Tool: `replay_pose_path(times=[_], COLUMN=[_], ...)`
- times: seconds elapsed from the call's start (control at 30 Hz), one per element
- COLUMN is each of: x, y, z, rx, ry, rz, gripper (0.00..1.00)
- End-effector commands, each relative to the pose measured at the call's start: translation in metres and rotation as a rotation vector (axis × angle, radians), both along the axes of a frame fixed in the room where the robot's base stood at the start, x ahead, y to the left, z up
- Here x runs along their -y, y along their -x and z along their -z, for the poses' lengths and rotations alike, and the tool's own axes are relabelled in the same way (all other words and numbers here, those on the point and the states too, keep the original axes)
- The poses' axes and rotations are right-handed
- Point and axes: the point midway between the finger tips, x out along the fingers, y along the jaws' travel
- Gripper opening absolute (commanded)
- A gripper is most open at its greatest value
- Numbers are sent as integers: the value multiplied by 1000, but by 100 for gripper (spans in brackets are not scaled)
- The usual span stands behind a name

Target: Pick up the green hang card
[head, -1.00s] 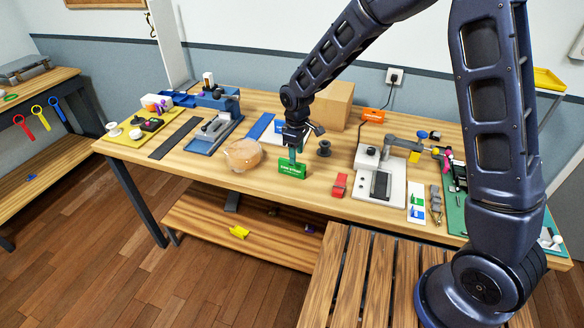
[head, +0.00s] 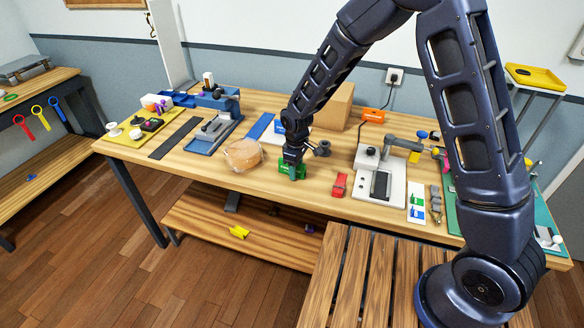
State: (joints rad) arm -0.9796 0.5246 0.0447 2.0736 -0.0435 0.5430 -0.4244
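The green hang card (head: 283,166) stands near the front edge of the workbench in the head view. It is a small green piece; its white lettering showed earlier. My gripper (head: 292,172) points down right at it, covering most of its middle. Only green parts at its sides show past the fingers. The fingers are too small and too overlapped with the card to tell whether they are open or shut on it. The card appears to be at bench level.
A round tan object (head: 242,155) sits close to the left of my gripper. A dark spool (head: 323,148) and a red piece (head: 340,185) are to the right, before a grey-white machine (head: 380,180). A cardboard box (head: 335,105) stands behind. Some bare bench lies in front.

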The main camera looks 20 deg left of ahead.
Motion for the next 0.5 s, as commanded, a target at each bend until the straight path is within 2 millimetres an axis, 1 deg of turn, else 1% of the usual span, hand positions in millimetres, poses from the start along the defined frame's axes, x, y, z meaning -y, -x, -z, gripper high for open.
replay_pose_path(times=[0.03, 0.17, 0.2, 0.23, 0.5], x=[0, 0, 0, 0, 0], y=[0, 0, 0, 0, 0], z=[0, 0, 0, 0, 0], rx=[0, 0, 0, 0, 0], ry=[0, 0, 0, 0, 0], rz=[0, 0, 0, 0, 0], gripper=[37, 12, 4, 0, 0])
